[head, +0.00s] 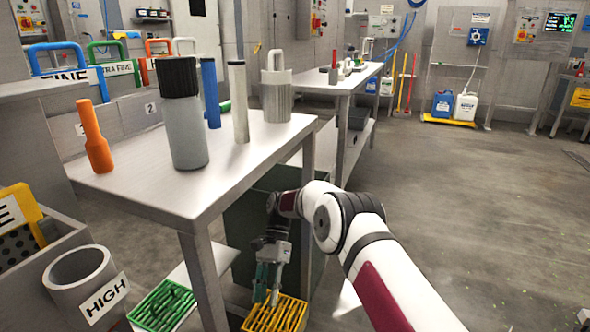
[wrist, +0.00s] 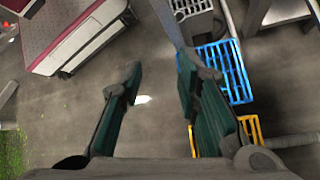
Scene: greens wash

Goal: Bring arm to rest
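My arm reaches out from the lower right in the head view, bent down beside the metal table (head: 255,160). My gripper (head: 266,290) hangs low, pointing down, at the table's right side, in front of the yellow slotted crate (head: 290,318) in the picture. I cannot tell its height above that crate. In the wrist view my gripper (wrist: 160,72) has its two green-padded fingers wide apart. Only grey floor shows between them, so it holds nothing.
A green crate (head: 165,305) sits low at left; a blue crate (wrist: 240,85) shows below. Floor at right is open.

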